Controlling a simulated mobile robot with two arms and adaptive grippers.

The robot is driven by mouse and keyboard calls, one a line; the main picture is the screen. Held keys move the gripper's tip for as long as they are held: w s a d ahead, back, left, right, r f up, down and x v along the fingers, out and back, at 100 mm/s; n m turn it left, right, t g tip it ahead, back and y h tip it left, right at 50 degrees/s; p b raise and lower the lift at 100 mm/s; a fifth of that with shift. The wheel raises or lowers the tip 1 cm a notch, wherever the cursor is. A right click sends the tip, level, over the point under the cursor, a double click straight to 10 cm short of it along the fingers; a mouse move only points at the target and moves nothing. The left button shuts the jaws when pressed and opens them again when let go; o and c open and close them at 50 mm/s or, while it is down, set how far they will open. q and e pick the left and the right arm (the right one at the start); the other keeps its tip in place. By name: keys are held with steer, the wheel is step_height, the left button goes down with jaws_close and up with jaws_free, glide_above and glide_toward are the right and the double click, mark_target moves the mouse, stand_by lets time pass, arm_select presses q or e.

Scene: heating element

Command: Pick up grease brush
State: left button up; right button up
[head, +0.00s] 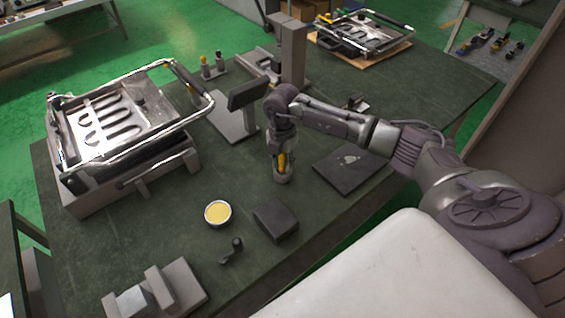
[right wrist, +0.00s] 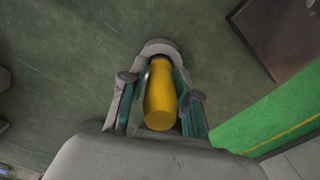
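The grease brush shows as a thick yellow handle (head: 282,163), standing upright in a round grey holder (head: 283,178) on the dark green table. In the right wrist view the handle (right wrist: 161,98) lies between the fingers, with the holder rim (right wrist: 158,48) beyond it. My right gripper (head: 281,158) points down around the handle. Its fingers (right wrist: 162,90) stand on both sides, with narrow gaps seeming to show beside the handle. The brush's lower end is hidden in the holder. My left gripper is out of view.
A round tin of yellow grease (head: 218,212), a dark block (head: 276,220) and a small black handle part (head: 232,251) lie in front. A dark flat plate (head: 350,168) lies right. A press-like grill (head: 125,125) stands left; a screen stand (head: 247,93) stands behind.

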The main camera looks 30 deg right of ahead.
jaws_close()
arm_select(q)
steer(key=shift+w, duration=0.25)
arm_select(e)
steer(key=shift+r, duration=0.15)
steer(key=shift+r, duration=0.25)
steer(key=r, duration=0.1)
steer(key=r+b, duration=0.1)
steer(key=r, duration=0.1)
steer(key=shift+s+d+r+b, duration=0.2)
steer(key=shift+d+r+b, duration=0.05)
steer(key=shift+b, duration=0.05)
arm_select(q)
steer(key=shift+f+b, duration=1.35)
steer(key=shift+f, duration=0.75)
arm_select(e)
steer(key=s+d+r, duration=0.5)
steer(key=s+r, duration=0.1)
steer(key=s, duration=0.3)
steer(key=shift+s+d+r, duration=0.25)
steer(key=shift+d+r, duration=0.15)
